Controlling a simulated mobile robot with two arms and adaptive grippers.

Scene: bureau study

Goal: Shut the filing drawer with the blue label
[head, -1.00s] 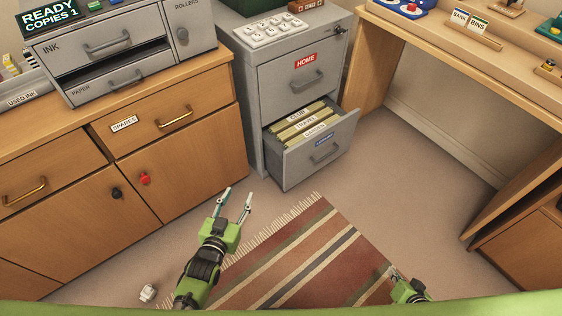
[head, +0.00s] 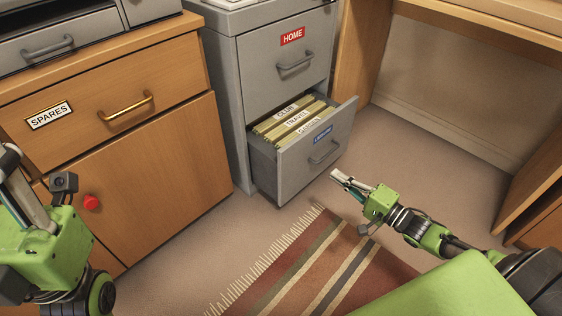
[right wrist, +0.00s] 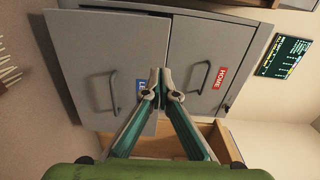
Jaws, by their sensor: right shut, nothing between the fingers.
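The filing drawer with the blue label (head: 318,172) is the lower drawer of a grey cabinet (head: 222,100). It stands pulled out, with labelled folders (head: 292,122) inside. My right gripper (head: 338,178) is shut and empty, in front of the drawer front and to its right in the head view, apparently apart from it. In the right wrist view its fingertips (right wrist: 161,82) point at the drawer front (right wrist: 90,55) and partly cover the blue label (right wrist: 141,90). My left gripper (head: 22,195) is at the left edge, partly cut off, away from the cabinet.
The upper drawer with the red HOME label (head: 292,37) is shut. A wooden cabinet with a SPARES drawer (head: 120,95) stands at left, a desk (head: 450,60) at right. A striped rug (head: 310,270) lies before the cabinet; bare floor surrounds it.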

